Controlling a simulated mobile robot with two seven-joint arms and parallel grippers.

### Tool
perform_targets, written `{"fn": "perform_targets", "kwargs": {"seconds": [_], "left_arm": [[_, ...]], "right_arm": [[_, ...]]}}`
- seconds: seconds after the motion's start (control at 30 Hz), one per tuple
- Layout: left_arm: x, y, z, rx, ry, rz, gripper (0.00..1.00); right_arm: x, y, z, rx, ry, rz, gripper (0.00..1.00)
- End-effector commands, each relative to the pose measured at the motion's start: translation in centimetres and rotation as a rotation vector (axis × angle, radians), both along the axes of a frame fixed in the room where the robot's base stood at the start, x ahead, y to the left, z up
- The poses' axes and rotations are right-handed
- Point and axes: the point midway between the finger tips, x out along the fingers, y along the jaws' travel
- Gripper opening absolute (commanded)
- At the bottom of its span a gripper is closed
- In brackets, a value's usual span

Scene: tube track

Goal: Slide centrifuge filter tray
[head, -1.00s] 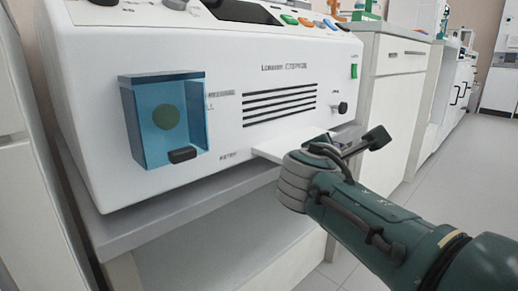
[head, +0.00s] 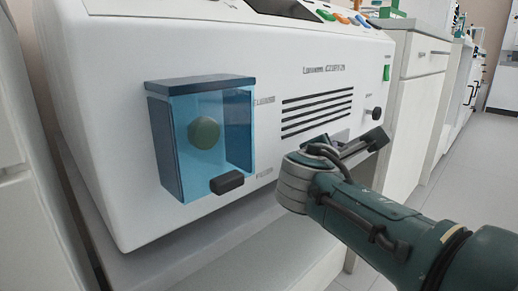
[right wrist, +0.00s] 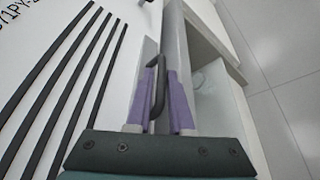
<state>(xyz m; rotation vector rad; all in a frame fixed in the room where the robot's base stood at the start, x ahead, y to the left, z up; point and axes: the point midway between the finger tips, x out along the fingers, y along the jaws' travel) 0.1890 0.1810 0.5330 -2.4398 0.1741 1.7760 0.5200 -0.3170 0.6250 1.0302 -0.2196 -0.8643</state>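The filter tray's dark, hooked handle (right wrist: 158,92) stands between the two purple fingers of my right gripper (right wrist: 160,72) in the right wrist view. The fingers are close together, with the handle pinched between them near the tips. In the head view my right gripper (head: 338,140) is at the lower right of the white centrifuge's front (head: 285,160). It hides the handle and tray opening there, and no white tray plate shows beside it. My left gripper is not in view.
A blue transparent box (head: 203,135) with a dark grip juts from the centrifuge's front, left of my gripper. Vent slots (head: 318,112) and a black knob (head: 376,113) are nearby. A white cabinet (head: 418,85) stands on the right; the floor (head: 460,180) there is clear.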

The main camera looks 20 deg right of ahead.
Motion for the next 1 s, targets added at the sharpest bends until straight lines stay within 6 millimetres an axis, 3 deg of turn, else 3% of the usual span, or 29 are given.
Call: {"fn": "perform_targets", "kwargs": {"seconds": [0.33, 0.7, 1.0], "left_arm": [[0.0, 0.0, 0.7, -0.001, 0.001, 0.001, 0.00], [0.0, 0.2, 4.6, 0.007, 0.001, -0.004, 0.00], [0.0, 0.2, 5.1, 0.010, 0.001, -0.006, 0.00]], "right_arm": [[-0.5, 0.5, 0.5, -0.003, -0.001, -0.002, 0.25], [-5.2, 5.5, 2.1, 0.000, 0.002, -0.002, 0.25], [-6.7, 7.1, 2.2, -0.001, 0.001, -0.003, 0.25]]}}
